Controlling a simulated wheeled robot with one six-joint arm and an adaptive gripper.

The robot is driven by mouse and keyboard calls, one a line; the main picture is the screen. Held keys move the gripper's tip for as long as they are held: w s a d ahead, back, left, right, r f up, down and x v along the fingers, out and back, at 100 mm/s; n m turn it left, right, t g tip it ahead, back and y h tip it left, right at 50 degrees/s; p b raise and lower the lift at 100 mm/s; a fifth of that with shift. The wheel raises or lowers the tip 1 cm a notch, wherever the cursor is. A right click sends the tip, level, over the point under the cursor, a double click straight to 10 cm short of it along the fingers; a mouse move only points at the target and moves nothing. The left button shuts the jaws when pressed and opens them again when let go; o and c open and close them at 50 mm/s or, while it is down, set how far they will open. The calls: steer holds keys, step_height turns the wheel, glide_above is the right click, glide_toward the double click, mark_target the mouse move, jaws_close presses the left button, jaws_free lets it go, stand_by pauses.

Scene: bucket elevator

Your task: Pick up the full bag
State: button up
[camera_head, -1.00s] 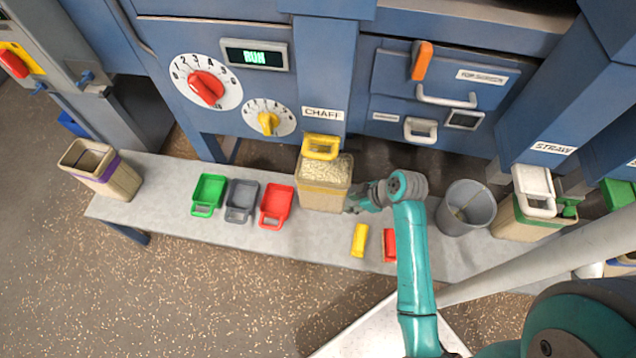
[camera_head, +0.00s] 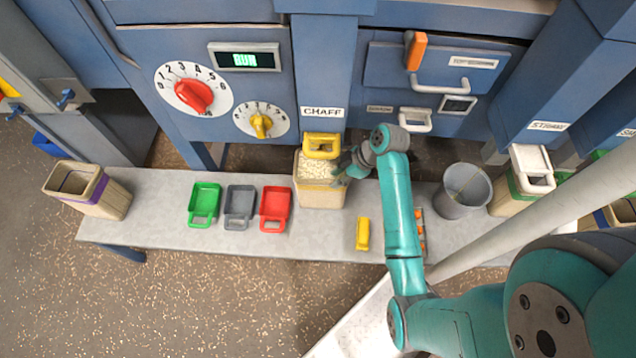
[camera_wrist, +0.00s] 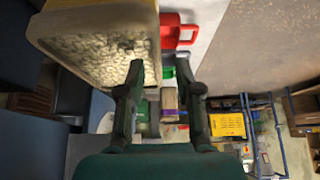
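The full bag (camera_head: 320,188) is a tan, open-topped bag with a yellow band, filled with pale flakes. It stands on the bench under the CHAFF spout, beneath a yellow slide handle (camera_head: 321,140). My gripper (camera_head: 345,166) is at the bag's right top edge in the head view. In the wrist view the bag (camera_wrist: 97,45) fills the upper left. There my gripper (camera_wrist: 160,68) is open, one finger over the flakes and the other outside the rim. I cannot tell whether either finger touches the bag.
Green (camera_head: 204,203), grey (camera_head: 240,206) and red (camera_head: 275,207) scoop-like trays lie left of the bag on the bench (camera_head: 160,225). A yellow piece (camera_head: 363,233) lies in front right. A grey bucket (camera_head: 463,190) stands to the right. Another tan bag (camera_head: 88,190) stands at the left end.

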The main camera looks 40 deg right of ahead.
steer(key=x, duration=0.9)
steer(key=shift+d+f, duration=0.2)
steer(key=shift+f, duration=0.1)
steer(key=shift+c, duration=0.2)
jaws_close()
steer(key=shift+w, duration=0.1)
